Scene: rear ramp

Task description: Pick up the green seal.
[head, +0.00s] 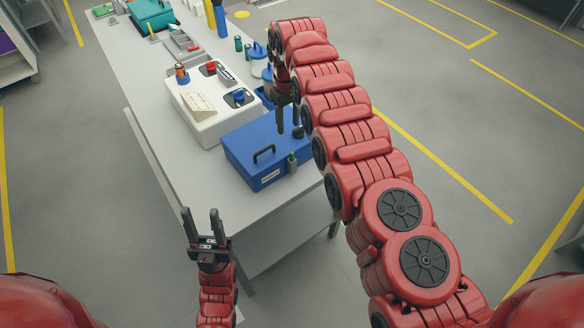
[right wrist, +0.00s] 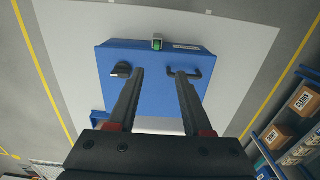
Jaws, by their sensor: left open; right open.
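A blue box (head: 245,153) with a black handle (head: 264,150) on its lid stands at the near end of the workbench. A small green seal (head: 291,158) sits on a grey fitting at the box's edge; it also shows in the right wrist view (right wrist: 157,44) at the top middle. My right gripper (head: 289,130) is open and empty above the blue box, apart from the seal. In the right wrist view its fingers (right wrist: 160,73) point at the lid, with the seal beyond the tips. My left gripper (head: 201,212) is open and empty off the bench's near end.
A white panel box (head: 207,128) with red and blue knobs and a tag stands behind the blue box. Bottles, tools and a teal case (head: 152,14) fill the far bench (head: 140,85). Shelving with cardboard boxes (right wrist: 305,98) stands at the right in the right wrist view.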

